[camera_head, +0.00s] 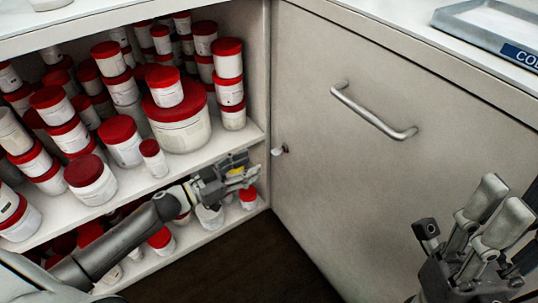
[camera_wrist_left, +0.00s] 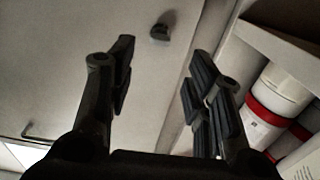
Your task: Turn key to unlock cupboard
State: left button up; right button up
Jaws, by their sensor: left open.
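The closed grey cupboard door (camera_head: 380,170) fills the right of the head view and carries a bar handle (camera_head: 372,112). A small key (camera_head: 278,151) sticks out near the door's left edge. In the left wrist view the key (camera_wrist_left: 160,32) is a small dark shape beyond the fingertips, roughly between them. My left gripper (camera_head: 243,174) is open and empty, in front of the shelves, a little left of and below the key and apart from it. It also shows in the left wrist view (camera_wrist_left: 163,55). My right gripper (camera_head: 496,205) is at the lower right, its finger gap unclear.
Open shelves (camera_head: 210,153) on the left hold several white jars with red lids (camera_head: 180,125), close to my left arm. A grey tray (camera_head: 470,28) with a blue label stands on the countertop (camera_head: 400,12). Dark floor lies below, with free space before the door.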

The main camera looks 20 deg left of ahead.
aim_at(272, 153)
pick_arm(q)
jog(key=b+x, duration=0.1)
jog(key=x, duration=0.5)
jog(key=shift+w, duration=0.1)
jog(key=shift+w+d+b, duration=0.4)
jog(key=shift+w, duration=0.05)
jog(key=shift+w+d, duration=0.1)
jog(key=c, duration=1)
